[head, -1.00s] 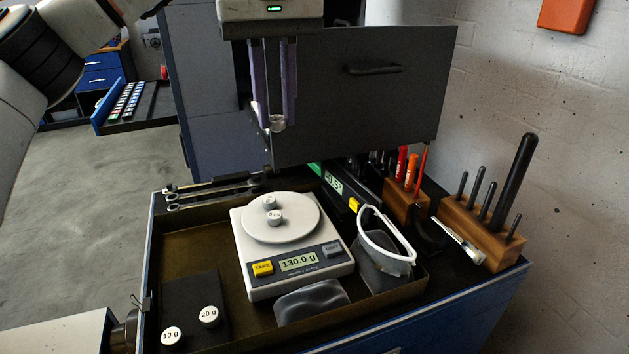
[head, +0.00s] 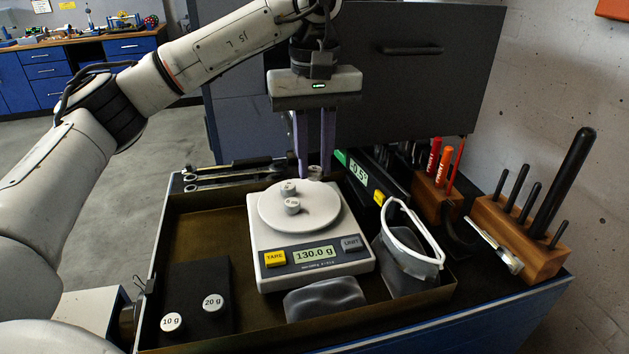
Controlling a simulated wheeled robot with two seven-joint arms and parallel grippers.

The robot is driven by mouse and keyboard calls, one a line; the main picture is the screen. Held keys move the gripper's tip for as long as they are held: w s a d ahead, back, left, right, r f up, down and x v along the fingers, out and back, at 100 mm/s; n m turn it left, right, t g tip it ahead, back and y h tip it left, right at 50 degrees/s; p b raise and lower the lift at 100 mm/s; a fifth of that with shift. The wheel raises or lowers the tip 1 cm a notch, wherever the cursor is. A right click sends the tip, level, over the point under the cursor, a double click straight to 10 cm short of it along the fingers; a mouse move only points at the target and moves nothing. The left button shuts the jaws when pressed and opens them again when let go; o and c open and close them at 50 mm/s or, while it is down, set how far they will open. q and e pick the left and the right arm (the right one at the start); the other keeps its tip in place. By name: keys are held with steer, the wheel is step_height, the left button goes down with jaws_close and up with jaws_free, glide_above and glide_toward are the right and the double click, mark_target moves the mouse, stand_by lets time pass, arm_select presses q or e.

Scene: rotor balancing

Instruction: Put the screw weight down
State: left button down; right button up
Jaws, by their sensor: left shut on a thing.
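My left gripper (head: 314,172) points straight down behind the scale's pan. Its two purple fingers are shut on a small grey metal screw weight (head: 315,173), which shows only partly between the fingertips. It is low, near the back edge of the tray; I cannot tell whether it touches the surface. The digital scale (head: 268,240) reads 130.0 g and bears two small weights on its round pan, one marked weight (head: 292,207) in front and another (head: 288,188) behind. My right gripper is not in view.
Wrenches (head: 225,178) lie behind. A level (head: 361,177) and wooden tool blocks (head: 520,235) stand right.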

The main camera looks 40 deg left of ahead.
mark_target(315, 170)
arm_select(q)
steer(key=shift+f, duration=2)
steer(key=c, duration=1.8)
jaws_free()
steer(key=shift+f, duration=0.15)
steer(key=shift+c, duration=0.2)
step_height(315, 170, up, 12)
steer(key=p, duration=0.2)
steer(key=shift+r, duration=0.2)
